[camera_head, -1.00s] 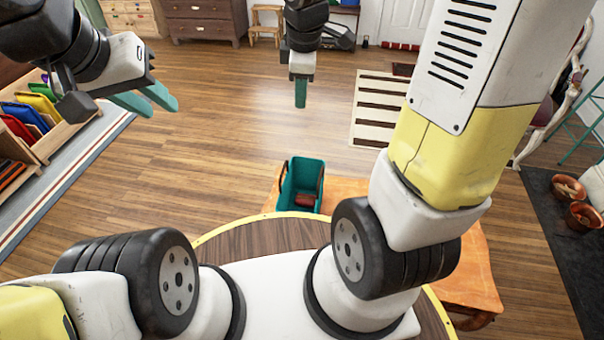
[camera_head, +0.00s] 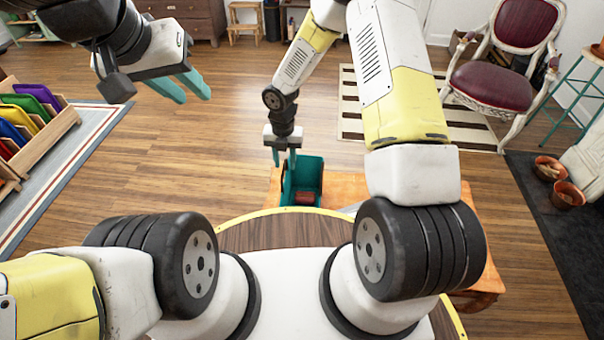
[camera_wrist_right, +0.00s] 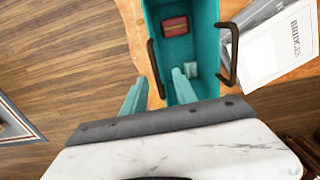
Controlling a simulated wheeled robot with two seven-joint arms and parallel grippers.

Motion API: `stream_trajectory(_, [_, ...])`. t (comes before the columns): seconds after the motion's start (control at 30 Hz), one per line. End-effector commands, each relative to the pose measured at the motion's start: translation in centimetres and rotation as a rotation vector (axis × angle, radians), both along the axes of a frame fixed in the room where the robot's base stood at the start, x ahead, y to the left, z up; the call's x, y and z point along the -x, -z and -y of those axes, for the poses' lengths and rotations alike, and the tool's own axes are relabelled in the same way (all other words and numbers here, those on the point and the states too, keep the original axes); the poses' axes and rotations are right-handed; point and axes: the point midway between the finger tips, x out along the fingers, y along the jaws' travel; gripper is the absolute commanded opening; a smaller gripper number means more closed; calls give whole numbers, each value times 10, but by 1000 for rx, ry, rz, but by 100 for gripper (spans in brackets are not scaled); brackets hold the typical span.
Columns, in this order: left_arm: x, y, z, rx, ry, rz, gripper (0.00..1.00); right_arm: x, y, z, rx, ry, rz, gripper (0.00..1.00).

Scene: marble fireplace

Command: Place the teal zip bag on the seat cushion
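The teal bag (camera_head: 304,194) stands upright, open at the top, on an orange wooden table. In the right wrist view, the bag (camera_wrist_right: 193,50) has two dark handles and a dark red patch or item inside. My right gripper (camera_head: 284,158) is open at the bag's left side. In its wrist view, the right gripper (camera_wrist_right: 158,78) has one finger over the bag's opening and one outside, with the left handle between; contact is unclear. My left gripper (camera_head: 194,92) is open and empty, high at the left. The dark red seat cushion (camera_head: 491,86) is on a white-framed chair at the upper right.
The orange table (camera_head: 345,188) also holds a white book titled BRIDGES (camera_wrist_right: 282,45) right of the bag. A striped rug (camera_head: 352,120) lies before the chair. Flowerpots (camera_head: 566,194) and a teal stool (camera_head: 578,95) stand right. The left-centre floor is clear.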

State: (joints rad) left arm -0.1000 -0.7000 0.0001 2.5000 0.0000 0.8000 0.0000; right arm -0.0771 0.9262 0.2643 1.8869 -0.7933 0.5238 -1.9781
Motion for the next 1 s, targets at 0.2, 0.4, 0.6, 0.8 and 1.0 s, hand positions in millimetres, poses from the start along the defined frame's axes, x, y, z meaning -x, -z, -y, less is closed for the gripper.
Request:
stream_trajectory(0.2, [0,0,0,0,0,0,30,1,25,-1,3,1,-3,34])
stream_trajectory(0.4, [0,0,0,0,0,0,30,0,55,-5,3,1,-3,34])
stream_trajectory(0.6, [0,0,0,0,0,0,30,-2,70,-5,1,4,1,34])
stream_trajectory(0.8, [0,0,0,0,0,0,30,-2,70,-4,1,4,1,34])
stream_trajectory(1.0, [0,0,0,0,0,0,30,-2,70,-4,1,5,1,0])
